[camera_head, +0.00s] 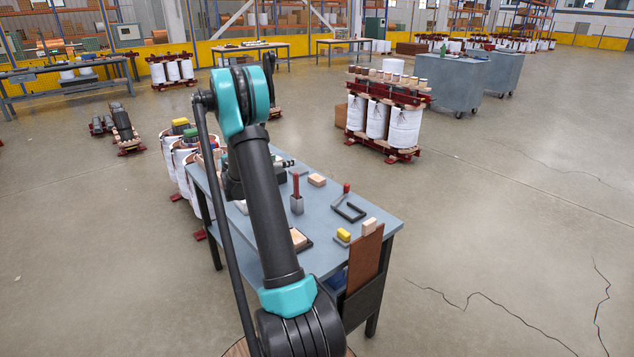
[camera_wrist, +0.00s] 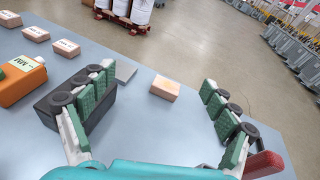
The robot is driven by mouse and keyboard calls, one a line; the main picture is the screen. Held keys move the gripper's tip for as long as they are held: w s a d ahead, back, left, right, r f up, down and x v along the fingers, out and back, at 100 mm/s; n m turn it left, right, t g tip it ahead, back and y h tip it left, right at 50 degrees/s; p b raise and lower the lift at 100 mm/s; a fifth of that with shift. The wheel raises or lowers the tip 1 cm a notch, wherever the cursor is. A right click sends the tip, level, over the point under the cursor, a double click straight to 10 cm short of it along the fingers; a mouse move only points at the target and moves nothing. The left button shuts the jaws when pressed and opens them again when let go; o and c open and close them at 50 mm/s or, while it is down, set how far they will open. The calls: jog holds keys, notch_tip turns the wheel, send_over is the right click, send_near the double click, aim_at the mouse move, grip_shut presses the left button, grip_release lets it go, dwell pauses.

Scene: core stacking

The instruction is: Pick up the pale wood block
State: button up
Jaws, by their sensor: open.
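A pale wood block (camera_wrist: 165,88) lies on the blue-grey tabletop in the wrist view, ahead of my gripper (camera_wrist: 158,77) and in the gap between its green-padded fingers. The fingers are spread wide and hold nothing. In the head view a pale block (camera_head: 317,180) lies near the far end of the table (camera_head: 335,262), which seems to be the same one. My arm hides most of my gripper in the head view. Another pale block (camera_head: 370,226) sits at the top of a brown board at the near right edge.
In the wrist view, a dark box (camera_wrist: 84,102) is beside the left finger, an orange labelled item (camera_wrist: 22,84) is further left, and several labelled blocks (camera_wrist: 66,48) lie beyond. A red-handled tool (camera_wrist: 264,164) is by the right finger. A yellow block (camera_head: 344,234) sits near the table's front.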

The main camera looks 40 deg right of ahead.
jog(key=f+m+g, duration=0.1)
jog(key=f, duration=0.1)
jog(key=s+d+f+m+g, duration=0.1)
jog(key=f, duration=0.1)
jog(key=s+f+m+g+y, duration=0.1)
jog(key=f, duration=0.1)
jog(key=shift+s+d+f, duration=0.1)
jog(key=shift+d+f, duration=0.15)
jog(key=shift+f, duration=0.15)
send_near(316, 177)
jog(key=shift+m, duration=0.3)
jog(key=x, duration=0.4)
jog(key=shift+s+d, duration=0.25)
jog(key=shift+s, duration=0.05)
jog(key=shift+x, duration=3)
jog(key=shift+w+a+f, duration=0.15)
jog(key=shift+w+f, duration=0.05)
jog(key=c, duration=1.3)
jog(key=shift+r, duration=0.1)
